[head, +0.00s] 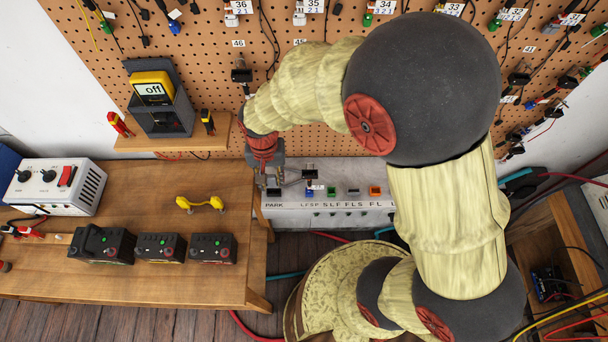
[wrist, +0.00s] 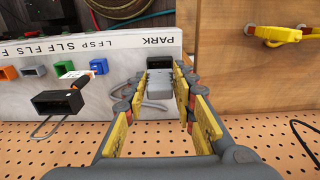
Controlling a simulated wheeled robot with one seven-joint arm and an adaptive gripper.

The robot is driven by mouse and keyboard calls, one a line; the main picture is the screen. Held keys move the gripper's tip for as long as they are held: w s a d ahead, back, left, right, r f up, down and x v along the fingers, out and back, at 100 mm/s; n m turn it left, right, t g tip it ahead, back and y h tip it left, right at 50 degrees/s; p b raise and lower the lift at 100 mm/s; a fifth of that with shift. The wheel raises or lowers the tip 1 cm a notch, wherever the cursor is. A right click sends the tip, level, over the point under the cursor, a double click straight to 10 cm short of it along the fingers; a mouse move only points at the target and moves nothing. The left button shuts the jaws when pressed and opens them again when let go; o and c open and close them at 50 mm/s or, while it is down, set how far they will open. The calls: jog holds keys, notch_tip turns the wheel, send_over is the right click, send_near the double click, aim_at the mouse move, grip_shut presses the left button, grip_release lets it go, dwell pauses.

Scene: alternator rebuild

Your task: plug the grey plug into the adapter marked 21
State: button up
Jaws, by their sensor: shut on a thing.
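My gripper (wrist: 162,84) is shut on a grey plug (wrist: 161,90), which sits between its yellow-padded fingers. The plug is close to the black PARK socket (wrist: 159,62) on the pale panel; I cannot tell whether they touch. In the head view my gripper (head: 271,180) is at the panel's left end, and the plug is hard to make out. A black box-shaped adapter (wrist: 57,103) with a wire loop stands out left of the gripper in the wrist view. A white and orange tag (wrist: 74,76) is beside it. I cannot read the number 21 anywhere.
The pale panel (head: 340,216) has coloured sockets, including blue (wrist: 99,66), green and orange (wrist: 8,73). A wooden bench (head: 150,275) with black boxes is at left. A pegboard (head: 215,60) with hanging leads and adapters is behind.

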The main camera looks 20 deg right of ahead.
aim_at(271, 176)
jog(key=shift+r, duration=0.1)
notch_tip(271, 176, up, 15)
jog(key=p, duration=1.1)
jog(key=s+d, duration=0.4)
jog(key=d, duration=0.6)
jog(key=f+b, duration=0.2)
jog(key=f, duration=0.3)
jog(key=shift+w+b, duration=0.2)
jog(key=shift+b, duration=0.1)
jog(key=shift+f+b, duration=0.3)
jog(key=shift+f, duration=0.3)
jog(key=shift+f+b, duration=0.5)
jog(key=shift+f, duration=0.55)
jog(key=o, duration=1)
jog(key=shift+c, duration=0.2)
